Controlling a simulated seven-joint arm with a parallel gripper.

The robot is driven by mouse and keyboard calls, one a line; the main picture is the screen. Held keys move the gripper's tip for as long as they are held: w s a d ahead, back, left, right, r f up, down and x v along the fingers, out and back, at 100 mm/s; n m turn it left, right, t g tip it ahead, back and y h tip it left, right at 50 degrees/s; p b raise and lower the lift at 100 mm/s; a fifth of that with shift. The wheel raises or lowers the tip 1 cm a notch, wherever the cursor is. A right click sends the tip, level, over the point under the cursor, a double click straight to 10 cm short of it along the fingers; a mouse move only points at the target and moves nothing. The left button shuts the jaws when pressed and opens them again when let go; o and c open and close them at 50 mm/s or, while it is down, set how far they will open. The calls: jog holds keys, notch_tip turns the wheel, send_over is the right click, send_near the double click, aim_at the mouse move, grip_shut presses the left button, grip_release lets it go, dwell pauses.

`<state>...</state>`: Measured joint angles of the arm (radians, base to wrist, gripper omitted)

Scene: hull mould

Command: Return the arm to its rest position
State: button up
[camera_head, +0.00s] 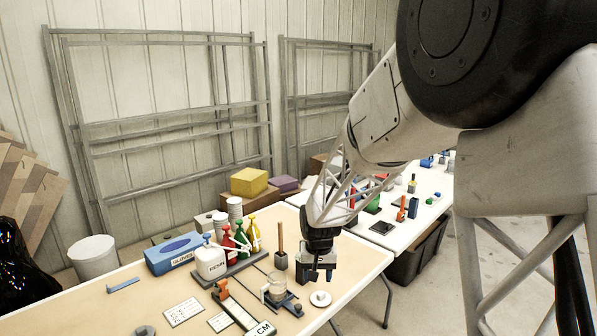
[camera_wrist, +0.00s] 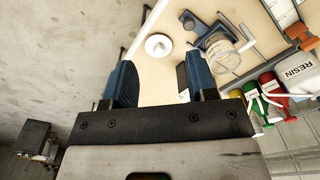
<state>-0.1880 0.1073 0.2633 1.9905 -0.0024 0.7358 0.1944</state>
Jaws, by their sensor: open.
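My gripper (camera_head: 317,272) hangs from my arm over the right part of the front table (camera_head: 366,258), fingers pointing down. In the wrist view my gripper (camera_wrist: 162,85) shows two blue fingers set wide apart with nothing between them. Past the fingers the wrist view shows the table's edge and bare floor. A clear cup (camera_head: 276,288) on a blue stand is to the left of the gripper, apart from it. A white round piece (camera_head: 320,298) lies on the table close to and in front of the gripper.
A resin jug (camera_head: 211,262), coloured bottles (camera_head: 241,240), a blue glove box (camera_head: 174,253) and a dark block with an upright stick (camera_head: 281,260) stand to the left. A second table (camera_head: 432,207) with small items is behind. Metal racks (camera_head: 170,110) lean on the wall.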

jog(key=s+d+r, duration=0.4)
jog(key=s+r, duration=0.1)
jog(key=s, duration=0.4)
jog(key=s+d+r+t, duration=0.1)
jog(key=s+d+r, duration=0.2)
jog(key=s+r, duration=0.45)
jog(key=s+d+r, duration=0.4)
jog(key=s, duration=0.6)
jog(key=s+d+t, duration=0.1)
jog(key=s+d, duration=0.1)
jog(key=s, duration=0.9)
jog(key=shift+s+r, duration=0.15)
jog(key=shift+s, duration=0.05)
